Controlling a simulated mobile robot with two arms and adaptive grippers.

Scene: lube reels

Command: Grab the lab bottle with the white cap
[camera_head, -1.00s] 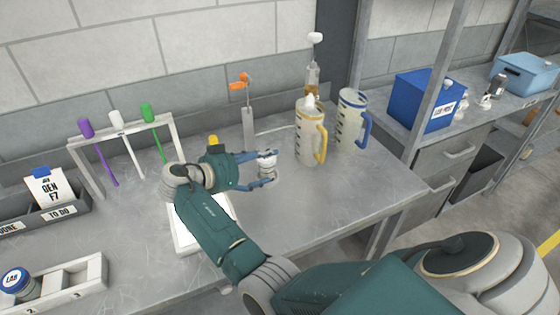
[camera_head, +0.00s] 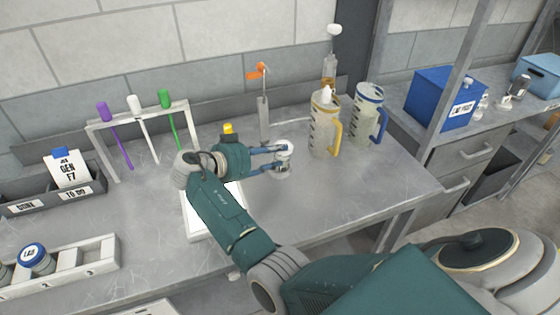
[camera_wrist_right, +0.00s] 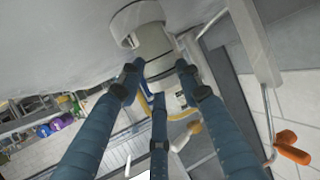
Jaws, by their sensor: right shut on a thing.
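The lab bottle with the white cap (camera_head: 284,147) is a small pale bottle near the middle of the grey workbench (camera_head: 330,190). It stands upright. My right gripper (camera_head: 279,160) reaches it from the left, with its blue fingers closed around its sides. The right wrist view shows a whitish cylinder (camera_wrist_right: 150,42) at the fingertips, and the fingers hide part of it. I cannot tell whether its base still touches the bench. My left gripper is not in view.
A yellow-handled pitcher (camera_head: 325,125) and a blue-handled pitcher (camera_head: 368,114) stand right of the bottle. An orange-topped tool (camera_head: 263,105) stands behind it. A rack with coloured-handled sticks (camera_head: 140,122) is at back left. A blue-capped bottle (camera_head: 34,257) sits in a tray at front left.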

